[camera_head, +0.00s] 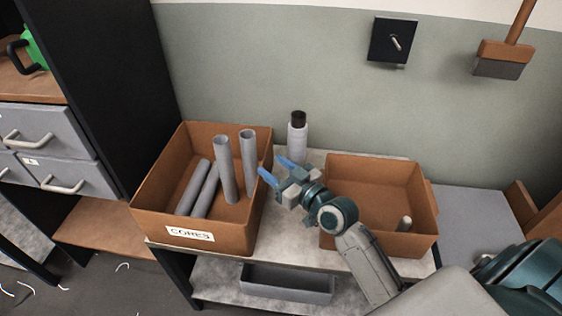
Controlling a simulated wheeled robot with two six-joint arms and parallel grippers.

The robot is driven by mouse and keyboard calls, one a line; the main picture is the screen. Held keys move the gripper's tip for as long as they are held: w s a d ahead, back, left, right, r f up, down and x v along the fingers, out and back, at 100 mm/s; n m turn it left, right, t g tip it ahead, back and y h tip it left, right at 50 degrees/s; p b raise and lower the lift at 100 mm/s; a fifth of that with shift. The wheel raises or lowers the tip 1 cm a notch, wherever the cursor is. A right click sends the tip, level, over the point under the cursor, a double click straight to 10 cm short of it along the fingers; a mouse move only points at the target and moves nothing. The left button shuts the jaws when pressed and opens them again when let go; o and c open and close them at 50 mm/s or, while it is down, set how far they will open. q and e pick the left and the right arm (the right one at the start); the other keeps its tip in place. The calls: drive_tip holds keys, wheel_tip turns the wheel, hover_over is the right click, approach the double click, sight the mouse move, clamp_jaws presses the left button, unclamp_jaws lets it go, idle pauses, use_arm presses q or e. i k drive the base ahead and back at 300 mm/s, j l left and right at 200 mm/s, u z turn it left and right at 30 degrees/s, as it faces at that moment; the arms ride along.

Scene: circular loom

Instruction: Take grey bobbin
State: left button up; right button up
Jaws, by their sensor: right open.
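The bobbin's lower end is partly hidden near the gripper. My left gripper is not in view.
The left box (205,237), labelled CORES, holds several grey tubes, two upright and others leaning. The right box (428,243) has one small light tube end inside. Drawers (45,135) and a black cabinet side stand at left.

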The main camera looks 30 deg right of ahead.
sight(297, 126)
drive_tip(key=i+j+z, duration=0.4)
drive_tip(key=j+z, duration=0.2)
drive_tip(key=i+j+z, duration=0.15)
drive_tip(key=z, duration=0.15)
drive_tip(key=j+z, duration=0.3)
drive_tip(key=j, duration=0.15)
drive_tip(key=i, duration=0.05)
